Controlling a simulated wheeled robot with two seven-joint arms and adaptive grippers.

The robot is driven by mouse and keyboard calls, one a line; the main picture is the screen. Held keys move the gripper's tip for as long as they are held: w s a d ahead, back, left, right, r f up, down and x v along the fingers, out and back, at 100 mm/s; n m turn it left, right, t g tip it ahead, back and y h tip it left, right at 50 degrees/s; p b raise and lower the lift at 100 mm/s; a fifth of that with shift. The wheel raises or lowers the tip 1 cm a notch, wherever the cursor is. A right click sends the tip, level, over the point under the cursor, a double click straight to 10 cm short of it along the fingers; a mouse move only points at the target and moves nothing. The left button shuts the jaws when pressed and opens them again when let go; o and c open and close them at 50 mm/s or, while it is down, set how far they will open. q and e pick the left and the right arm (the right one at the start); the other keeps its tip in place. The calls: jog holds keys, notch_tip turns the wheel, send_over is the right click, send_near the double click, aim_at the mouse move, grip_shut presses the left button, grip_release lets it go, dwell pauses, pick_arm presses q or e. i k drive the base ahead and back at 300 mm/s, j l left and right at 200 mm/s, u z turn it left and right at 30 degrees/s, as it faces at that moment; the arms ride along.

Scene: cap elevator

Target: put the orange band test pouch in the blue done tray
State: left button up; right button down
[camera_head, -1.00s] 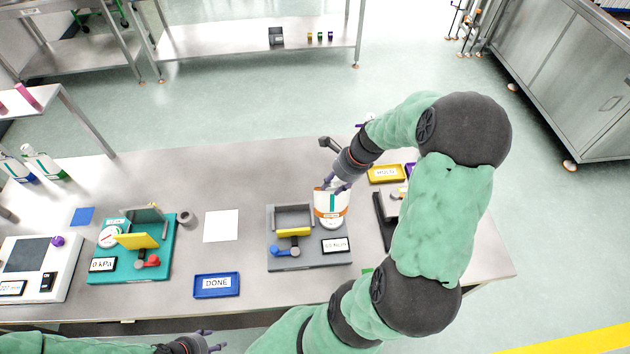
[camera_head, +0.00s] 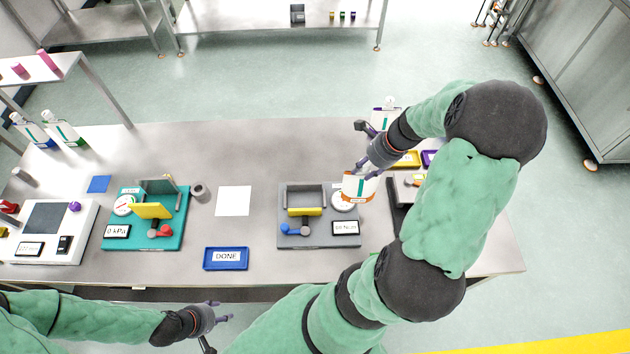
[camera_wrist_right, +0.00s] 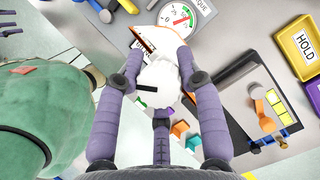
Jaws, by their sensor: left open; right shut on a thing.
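The white pouch with an orange band (camera_head: 358,188) is held in my right gripper (camera_head: 360,172), above the right side of the grey fixture with the gauge. In the right wrist view the purple fingers are shut on the white pouch (camera_wrist_right: 162,75), and part of its orange band shows past them. The blue tray labelled DONE (camera_head: 226,269) lies at the table's front edge, left of the grey fixture, and looks empty apart from its label. My left gripper (camera_head: 222,318) is open and empty, in front of the table edge, below the tray in the picture.
The grey fixture (camera_head: 290,243) with a yellow flap and blue lever stands between pouch and tray. A teal fixture (camera_head: 116,232), a white sheet (camera_head: 234,201) and a grey ring (camera_head: 199,192) are further left. A yellow HOLD tray (camera_wrist_right: 302,48) is at the right.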

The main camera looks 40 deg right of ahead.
aim_at(226, 260)
jog(key=k+j, duration=0.15)
jog(key=j, duration=0.15)
jog(key=k+j, duration=0.1)
jog(key=j, duration=0.25)
jog(key=k+j, duration=0.15)
jog(key=j, duration=0.15)
jog(key=k+j, duration=0.1)
jog(key=j, duration=0.25)
